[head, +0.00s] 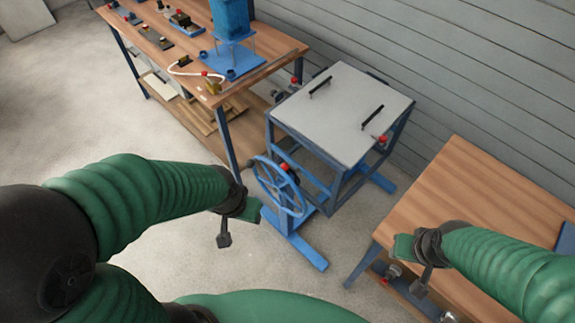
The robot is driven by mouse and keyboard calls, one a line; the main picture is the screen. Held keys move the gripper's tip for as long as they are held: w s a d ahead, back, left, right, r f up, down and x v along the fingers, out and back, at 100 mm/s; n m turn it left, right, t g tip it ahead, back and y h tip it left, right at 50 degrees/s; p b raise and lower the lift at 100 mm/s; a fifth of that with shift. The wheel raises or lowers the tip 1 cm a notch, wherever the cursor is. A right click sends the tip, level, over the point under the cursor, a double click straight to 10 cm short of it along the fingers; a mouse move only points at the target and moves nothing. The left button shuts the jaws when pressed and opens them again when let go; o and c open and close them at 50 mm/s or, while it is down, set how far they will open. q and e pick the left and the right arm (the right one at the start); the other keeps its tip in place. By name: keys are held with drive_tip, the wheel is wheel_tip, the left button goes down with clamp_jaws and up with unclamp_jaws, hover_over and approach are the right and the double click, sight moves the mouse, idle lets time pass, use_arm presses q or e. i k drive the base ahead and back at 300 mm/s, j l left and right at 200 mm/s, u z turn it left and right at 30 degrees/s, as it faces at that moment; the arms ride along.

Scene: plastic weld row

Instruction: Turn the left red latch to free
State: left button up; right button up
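The blue-framed stand with a pale flat top (335,95) is ahead of me, with two black handles on the top. A small red latch (293,81) sits at its left edge, beside a dark and grey fitting. Another red latch (382,139) sits at its right edge. Their exact turn is too small to tell. My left gripper (236,226) is open and empty, in front of the stand and well short of the left latch. My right gripper (411,266) is open and empty, over the near corner of the right wooden table.
A blue handwheel (279,187) with a red part stands at the stand's front left. A wooden bench (278,47) with tools and a blue press (232,62) is at the back left. A wooden table (470,200) is at the right. The grey wall (450,70) closes the back.

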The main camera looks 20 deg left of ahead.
sight(293, 80)
drive_tip(key=i+j+u, duration=1.1)
drive_tip(key=i, duration=0.3)
drive_tip(key=l, duration=0.1)
